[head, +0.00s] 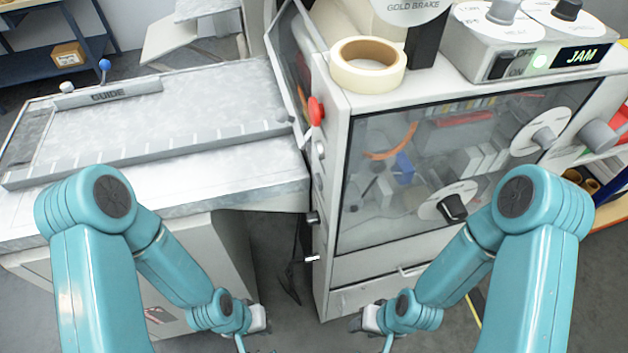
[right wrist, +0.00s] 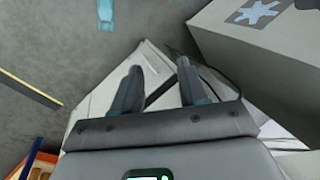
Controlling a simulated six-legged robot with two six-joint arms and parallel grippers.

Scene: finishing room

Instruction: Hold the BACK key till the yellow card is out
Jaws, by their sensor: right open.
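The machine (head: 345,200) has a display (head: 580,56) reading JAM, with a green light beside it. A red mushroom-shaped button (head: 316,111) and smaller knobs or buttons, one of them dark (head: 312,218), sit along its left edge. I cannot read a BACK label on any of them. No yellow card can be made out. My right gripper (head: 366,319) is low in front of the machine; the right wrist view shows its fingers (right wrist: 160,80) apart with nothing between them. My left gripper (head: 261,318) is low beside the table's cabinet; its fingers are too small to judge.
A table with a GUIDE bar (head: 108,94) stands at the left. A tape roll (head: 367,66) lies on the machine top. A clear panel (head: 292,75) stands at the machine's left edge. A narrow gap of floor separates table and machine.

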